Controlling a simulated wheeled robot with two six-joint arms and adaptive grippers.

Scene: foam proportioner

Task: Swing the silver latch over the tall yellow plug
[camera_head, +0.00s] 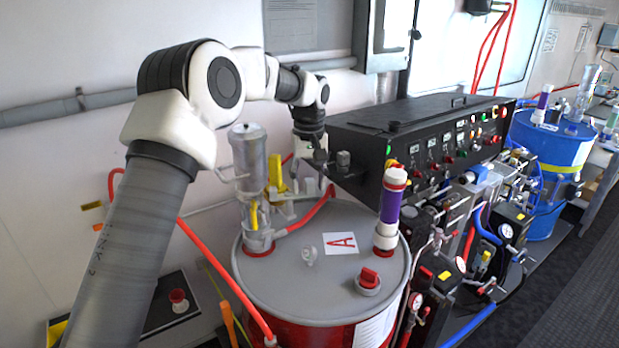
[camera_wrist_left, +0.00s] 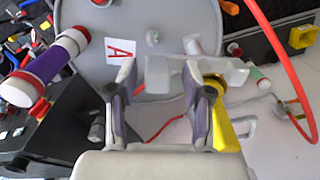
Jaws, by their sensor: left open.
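The tall yellow plug (camera_head: 276,172) stands upright behind the drum's pump, at the back of the drum. In the left wrist view, a yellow part that looks like the plug (camera_wrist_left: 224,130) lies just right of the right-hand finger. A pale silver-grey piece that looks like the latch (camera_wrist_left: 158,74) reaches across in front of my fingertips, beside the yellow part; it also shows low beside the plug in the head view (camera_head: 288,208). My left gripper (camera_wrist_left: 162,95) is open, its fingers apart near the latch; contact cannot be told. My right gripper is not in view.
The grey-topped red drum (camera_head: 300,285) carries a metal pump (camera_head: 249,160), a purple-banded tube (camera_head: 391,205) and a red cap (camera_head: 369,278). A black control box (camera_head: 365,150) stands close right of my left gripper. Red hoses run around the drum.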

